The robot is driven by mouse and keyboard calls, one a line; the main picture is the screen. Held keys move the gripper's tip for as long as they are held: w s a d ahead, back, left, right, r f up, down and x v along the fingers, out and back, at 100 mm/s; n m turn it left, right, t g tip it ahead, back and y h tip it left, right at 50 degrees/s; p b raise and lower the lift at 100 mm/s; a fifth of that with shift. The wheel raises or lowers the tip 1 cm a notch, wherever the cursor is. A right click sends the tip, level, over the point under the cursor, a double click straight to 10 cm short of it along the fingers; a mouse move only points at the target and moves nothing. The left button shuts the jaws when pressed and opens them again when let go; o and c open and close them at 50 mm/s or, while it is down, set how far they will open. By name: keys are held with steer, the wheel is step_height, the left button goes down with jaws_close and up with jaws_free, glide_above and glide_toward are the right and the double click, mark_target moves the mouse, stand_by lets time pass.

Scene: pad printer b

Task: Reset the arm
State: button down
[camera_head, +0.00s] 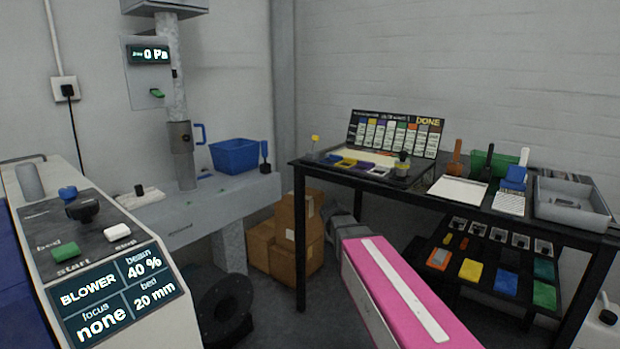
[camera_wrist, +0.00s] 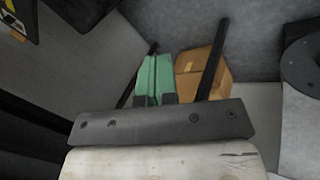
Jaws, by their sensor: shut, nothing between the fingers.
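My gripper (camera_wrist: 154,62) shows in the wrist view as two green fingers with dark bases, side by side and touching. Nothing is held between them. A dark bolted bar (camera_wrist: 160,122) and a pale wooden surface (camera_wrist: 165,162) fill the lower part of that view, and the bar overlaps the lower end of the fingers. A cardboard box (camera_wrist: 220,72) lies beyond, right of the fingers. My gripper does not show in the head view, so its height and distance from the benches cannot be told.
In the head view, a black table (camera_head: 300,235) holds swatches, tools and a grey tray (camera_head: 570,203). A control panel (camera_head: 110,290) stands at left. A blue bin (camera_head: 235,156) sits on a grey bench. Cardboard boxes (camera_head: 295,225) stand below.

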steer(key=s+d+f+m+g+y, duration=0.1)
steer(key=s+d+f+m+y, duration=0.1)
steer(key=s+f, duration=0.4)
steer(key=s+d+f+m+g+y, duration=0.2)
steer(key=s+d+f, duration=0.2)
steer(key=s+f, duration=0.3)
steer(key=s, duration=0.3)
steer(key=shift+f+m, duration=0.15)
steer(key=shift+m, duration=0.25)
